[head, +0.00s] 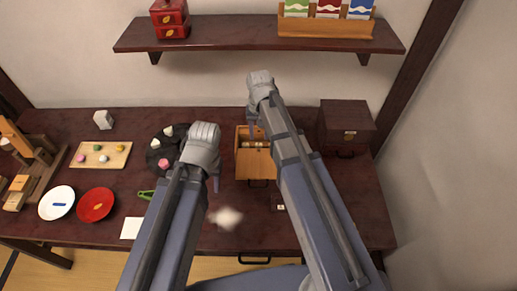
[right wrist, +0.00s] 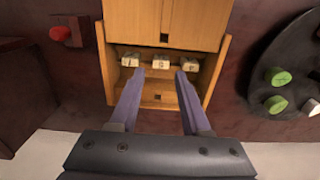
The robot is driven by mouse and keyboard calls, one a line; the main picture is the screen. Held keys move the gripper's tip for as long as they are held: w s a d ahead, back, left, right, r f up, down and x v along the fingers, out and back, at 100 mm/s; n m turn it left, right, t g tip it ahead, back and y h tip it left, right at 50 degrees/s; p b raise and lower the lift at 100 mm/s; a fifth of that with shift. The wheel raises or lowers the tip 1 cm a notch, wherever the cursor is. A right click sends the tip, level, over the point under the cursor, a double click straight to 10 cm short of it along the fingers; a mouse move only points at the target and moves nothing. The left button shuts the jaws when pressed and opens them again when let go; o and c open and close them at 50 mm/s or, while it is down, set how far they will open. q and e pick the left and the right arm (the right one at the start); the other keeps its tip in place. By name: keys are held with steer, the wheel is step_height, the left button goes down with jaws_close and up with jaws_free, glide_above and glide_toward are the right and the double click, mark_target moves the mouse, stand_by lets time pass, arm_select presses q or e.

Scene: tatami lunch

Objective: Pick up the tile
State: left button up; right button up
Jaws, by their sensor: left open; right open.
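A light wooden box (head: 243,165) stands mid-table. In the right wrist view, the box (right wrist: 170,20) has a partly open top, and three small pale tiles (right wrist: 160,61) sit in a row in the opening. My right gripper (right wrist: 160,76) is open and empty, its fingers pointing at the row, with the middle tile between their lines. Contact cannot be told. In the head view, the right gripper (head: 257,131) is over the far side of the box, partly hidden by its wrist. My left gripper (head: 215,182) hangs left of the box; its fingers are mostly hidden.
A black tray (head: 153,155) with sweets lies left of the box. A dark chest (head: 347,128) stands at the right. A shelf (head: 225,33) runs along the wall above. White (head: 48,212) and red (head: 97,204) plates lie at the left.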

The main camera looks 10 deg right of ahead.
mark_target(259, 144)
arm_select(q)
step_height(259, 144, down, 5)
steer(key=b, duration=0.5)
steer(key=shift+f, duration=0.1)
arm_select(e)
step_height(259, 144, down, 5)
steer(key=shift+w+f, duration=0.1)
jaws_close()
